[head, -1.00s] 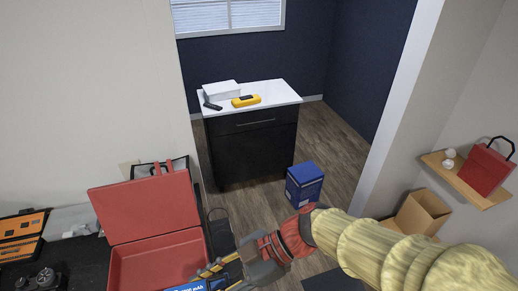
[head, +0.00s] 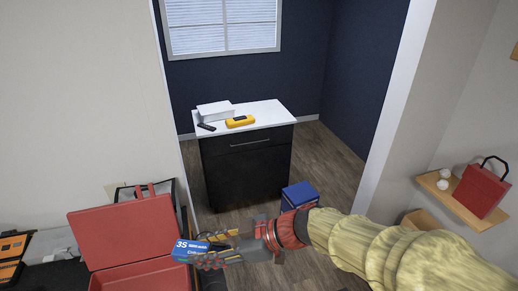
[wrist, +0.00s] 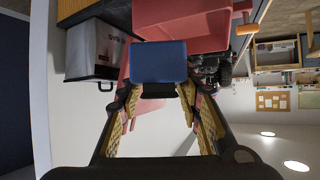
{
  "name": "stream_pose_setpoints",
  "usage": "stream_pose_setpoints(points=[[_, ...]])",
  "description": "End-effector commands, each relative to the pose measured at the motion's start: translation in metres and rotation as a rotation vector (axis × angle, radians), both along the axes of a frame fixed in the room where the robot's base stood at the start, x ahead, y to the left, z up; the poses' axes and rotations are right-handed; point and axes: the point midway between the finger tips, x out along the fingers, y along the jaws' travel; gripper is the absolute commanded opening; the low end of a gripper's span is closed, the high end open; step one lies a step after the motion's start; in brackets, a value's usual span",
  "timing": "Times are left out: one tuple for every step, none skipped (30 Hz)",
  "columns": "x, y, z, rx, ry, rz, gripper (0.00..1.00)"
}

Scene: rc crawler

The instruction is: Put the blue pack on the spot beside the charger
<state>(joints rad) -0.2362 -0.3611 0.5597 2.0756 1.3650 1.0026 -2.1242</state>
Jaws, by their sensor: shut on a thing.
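The blue pack (head: 186,250), with white lettering reading "3S", is held in my gripper (head: 212,249). In the head view it is in front of the open red case (head: 120,232). In the wrist view the pack (wrist: 158,62) sits between the tips of the two yellow-padded fingers (wrist: 158,92), with the red case behind it. I cannot tell for sure which item is the charger. A silver and black unit (wrist: 97,50) shows at the upper left of the wrist view, close to the pack in the picture. The spot beside the charger cannot be made out.
A dark cabinet (head: 245,170) with a white top stands further back. On it are a white box (head: 215,109), a small black item (head: 206,127) and a yellow device (head: 240,121). A blue box (head: 300,196) is on the floor. A wall shelf (head: 462,204) holds a red bag (head: 482,190).

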Motion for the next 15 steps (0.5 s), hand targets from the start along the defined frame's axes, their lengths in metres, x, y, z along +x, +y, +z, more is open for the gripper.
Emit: stream_pose_setpoints(points=[[0.022, -0.006, -0.003, 0.001, -0.001, -0.067, 0.0], [0.036, -0.011, -0.004, 0.001, 0.0, -0.113, 0.0], [0.056, -0.019, -0.008, 0.001, 0.0, -0.179, 0.0], [0.07, -0.026, -0.011, 0.0, 0.001, -0.229, 0.0], [0.084, -0.034, -0.014, 0.0, 0.001, -0.279, 0.0], [0.101, -0.046, -0.019, 0.0, 0.001, -0.344, 0.0], [0.114, -0.056, -0.024, 0.0, 0.002, -0.392, 0.0], [0.126, -0.066, -0.028, 0.0, 0.001, -0.44, 0.0], [0.141, -0.08, -0.034, 0.0, 0.001, -0.501, 0.0], [0.151, -0.091, -0.04, 0.0, 0.002, -0.548, 0.0], [0.161, -0.103, -0.045, -0.001, 0.002, -0.594, 0.0], [0.173, -0.119, -0.053, 0.0, 0.002, -0.653, 0.0], [0.182, -0.131, -0.06, -0.001, 0.003, -0.697, 0.0], [0.189, -0.144, -0.066, 0.001, 0.003, -0.739, 0.0], [0.199, -0.161, -0.075, -0.001, 0.002, -0.796, 0.0]])
